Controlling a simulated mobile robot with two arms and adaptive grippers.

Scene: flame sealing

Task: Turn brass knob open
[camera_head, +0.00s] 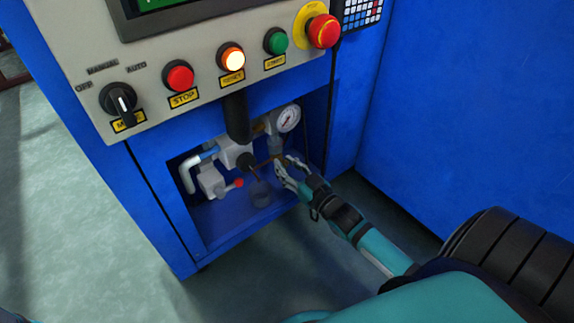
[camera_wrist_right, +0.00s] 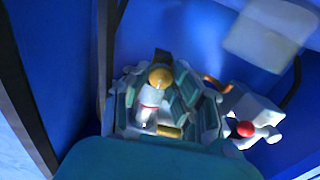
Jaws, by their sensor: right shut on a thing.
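The brass knob (camera_wrist_right: 160,76) shows in the right wrist view as a round yellow-gold piece between the fingers of my right gripper (camera_wrist_right: 161,95). A white stem and a short brass-coloured cylinder (camera_wrist_right: 170,131) show just below it. In the head view my right gripper (camera_head: 285,168) reaches into the open blue cabinet, below the pressure gauge (camera_head: 287,118). Its fingers are closed in around the knob. They largely hide the knob in the head view, so how far it is turned cannot be told. My left gripper is not in view.
Beside the gripper are white valve bodies (camera_head: 211,182), a red-tipped part (camera_head: 239,182) and a clear bowl (camera_head: 260,193). The control panel (camera_head: 150,70), with buttons and a lit lamp (camera_head: 232,59), overhangs the opening. Cabinet walls are close. Floor is free at left.

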